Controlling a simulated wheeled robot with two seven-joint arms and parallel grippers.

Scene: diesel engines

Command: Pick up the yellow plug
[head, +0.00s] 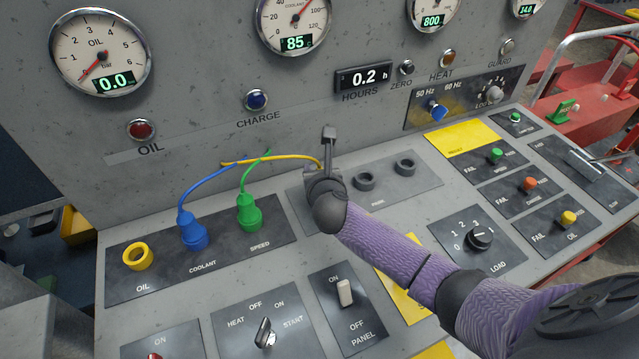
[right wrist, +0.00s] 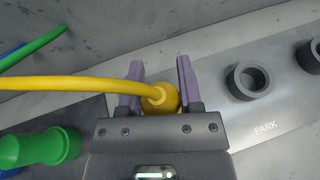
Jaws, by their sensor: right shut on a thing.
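My right gripper (head: 323,178) is over the left part of the PARK panel (head: 425,183). In the right wrist view its two purple fingers (right wrist: 160,80) are shut on the yellow plug (right wrist: 159,99), whose round top shows between them. A yellow cable (right wrist: 70,84) runs left from the plug; it also shows in the head view (head: 275,157). In the head view the plug itself is hidden by my gripper. Whether its lower end sits in a socket or is clear of it, I cannot tell. My left gripper is not in view.
A blue plug (head: 194,232) and a green plug (head: 249,213) stand in the COOLANT and SPEED places. The yellow-ringed OIL socket (head: 138,256) is empty. Two dark PARK sockets (head: 366,182) (head: 405,167) are empty. The gauge wall (head: 200,95) rises close behind my gripper.

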